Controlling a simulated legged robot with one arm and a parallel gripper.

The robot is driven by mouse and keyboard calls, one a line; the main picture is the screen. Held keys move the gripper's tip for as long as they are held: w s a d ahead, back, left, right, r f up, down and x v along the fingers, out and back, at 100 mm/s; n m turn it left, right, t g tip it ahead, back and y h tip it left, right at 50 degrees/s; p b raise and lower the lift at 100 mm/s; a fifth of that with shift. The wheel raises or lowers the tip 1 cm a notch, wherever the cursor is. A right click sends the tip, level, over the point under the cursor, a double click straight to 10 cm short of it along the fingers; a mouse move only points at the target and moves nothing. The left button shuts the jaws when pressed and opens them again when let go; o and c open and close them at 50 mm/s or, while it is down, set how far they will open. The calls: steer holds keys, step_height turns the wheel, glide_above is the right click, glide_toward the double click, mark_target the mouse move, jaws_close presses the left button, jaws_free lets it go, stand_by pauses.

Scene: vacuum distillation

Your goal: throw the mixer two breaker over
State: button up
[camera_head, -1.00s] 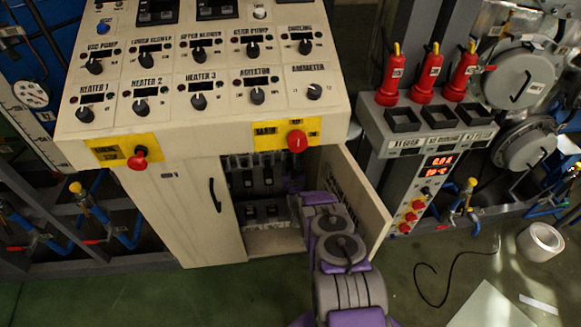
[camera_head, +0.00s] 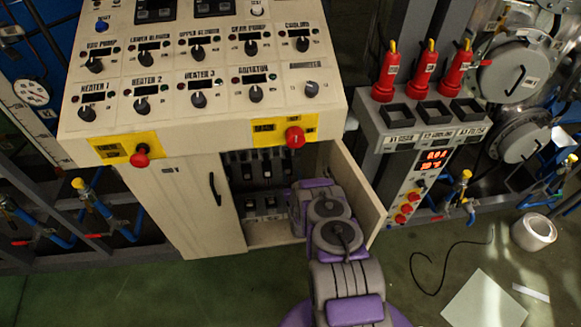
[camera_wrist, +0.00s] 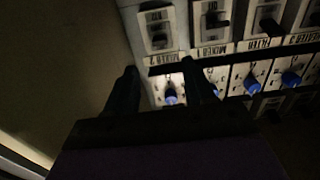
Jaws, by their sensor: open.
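The open cabinet (camera_head: 275,236) under the control desk holds rows of breakers. In the wrist view, the label MIXER 2 (camera_wrist: 150,59) is at the left end of a label strip. A dark-switch breaker (camera_wrist: 157,38) is above that label and a blue-tipped breaker (camera_wrist: 170,97) below it. I cannot tell for certain which one the label belongs to. My gripper (camera_wrist: 165,80) is open, its two dark fingers on either side of the blue-tipped breaker in the picture. Contact cannot be told. In the head view my arm reaches into the cabinet and hides the gripper.
The cabinet's open door (camera_head: 358,198) stands close to the right of my arm. Further breakers labelled MIXER 1, FILTER and HEATER 3 are to the right in the wrist view. A grey console (camera_head: 412,150) with red handles stands right of the cabinet.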

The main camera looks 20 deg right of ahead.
steer(key=p+v, duration=0.1)
steer(key=v, duration=0.6)
steer(key=shift+s, duration=0.3)
